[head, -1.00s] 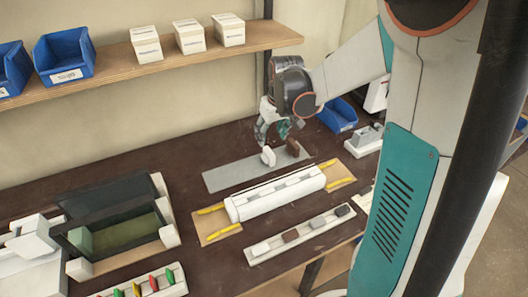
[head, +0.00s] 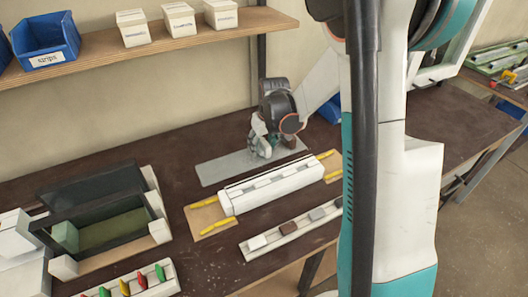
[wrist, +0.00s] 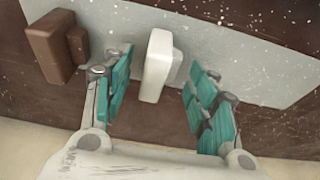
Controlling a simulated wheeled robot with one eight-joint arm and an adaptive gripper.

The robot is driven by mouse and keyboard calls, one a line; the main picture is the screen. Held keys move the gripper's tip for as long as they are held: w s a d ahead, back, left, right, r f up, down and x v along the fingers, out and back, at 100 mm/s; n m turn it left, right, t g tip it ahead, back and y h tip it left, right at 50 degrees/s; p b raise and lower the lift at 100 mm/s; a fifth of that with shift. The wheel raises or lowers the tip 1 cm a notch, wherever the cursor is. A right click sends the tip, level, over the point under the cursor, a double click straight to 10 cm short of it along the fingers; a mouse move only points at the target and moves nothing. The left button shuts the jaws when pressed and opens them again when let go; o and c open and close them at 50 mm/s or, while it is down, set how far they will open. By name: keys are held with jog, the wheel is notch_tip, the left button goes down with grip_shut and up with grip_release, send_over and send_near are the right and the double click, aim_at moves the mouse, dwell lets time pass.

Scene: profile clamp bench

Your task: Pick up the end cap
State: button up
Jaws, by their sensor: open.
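A white end cap (wrist: 157,66) stands on a grey mat (wrist: 225,55) in the wrist view. My gripper (wrist: 160,68) is open, with one teal-padded finger on each side of the cap. A gap shows between the cap and each finger. A brown end cap (wrist: 50,45) sits on the mat to the left, outside the fingers. In the head view my gripper (head: 262,150) is low over the mat and mostly hides the white cap. The brown cap (head: 289,142) shows just right of it.
A white profile clamp (head: 272,187) with yellow handles lies in front of the mat. A strip (head: 290,228) holding several small blocks is nearer. A dark open box (head: 100,215) stands left. A shelf (head: 180,44) with bins and boxes runs behind.

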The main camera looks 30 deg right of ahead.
jog(key=c, duration=1)
